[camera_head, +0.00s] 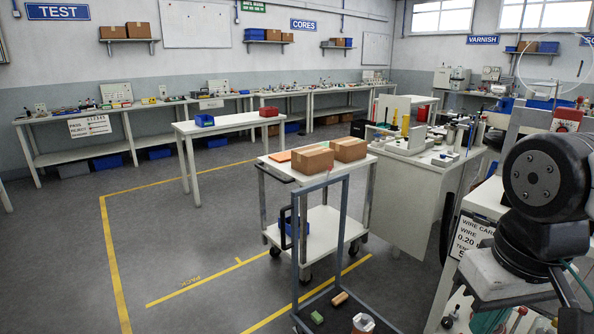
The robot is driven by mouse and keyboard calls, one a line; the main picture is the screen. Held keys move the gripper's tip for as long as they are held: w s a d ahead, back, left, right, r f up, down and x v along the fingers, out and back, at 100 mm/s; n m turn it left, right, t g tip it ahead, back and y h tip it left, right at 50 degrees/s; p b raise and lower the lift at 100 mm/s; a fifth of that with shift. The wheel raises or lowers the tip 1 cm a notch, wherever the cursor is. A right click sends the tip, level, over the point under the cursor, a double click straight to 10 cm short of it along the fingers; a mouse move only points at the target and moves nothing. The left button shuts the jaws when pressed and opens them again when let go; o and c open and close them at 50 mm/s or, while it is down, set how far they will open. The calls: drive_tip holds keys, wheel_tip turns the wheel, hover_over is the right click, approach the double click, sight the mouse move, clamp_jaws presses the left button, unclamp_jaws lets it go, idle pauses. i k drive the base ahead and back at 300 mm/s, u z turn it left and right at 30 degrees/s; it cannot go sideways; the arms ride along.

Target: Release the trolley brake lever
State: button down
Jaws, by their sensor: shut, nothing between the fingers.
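A white two-shelf trolley (330,222) on castors stands mid-floor, with cardboard boxes on its top. In front of it stands a tall grey-blue push frame (342,240) with a low deck at the bottom edge of the picture. A black loop-shaped handle (284,229) shows at the frame's left upright; I cannot tell whether it is the brake lever. No brake lever can be made out clearly on either one. My arm's dark joint fills the right side, and my gripper is outside the picture.
Cardboard boxes (312,160) sit on the trolley. A white table (222,125) stands behind it, and a cluttered white bench (415,190) is close on its right. A green block (317,317) and a tan block (340,298) lie low in front. Yellow-marked floor (185,250) on the left is clear.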

sight(340, 321)
drive_tip(key=u, duration=0.05)
drive_tip(key=i, duration=1.45)
drive_tip(key=z, duration=0.7)
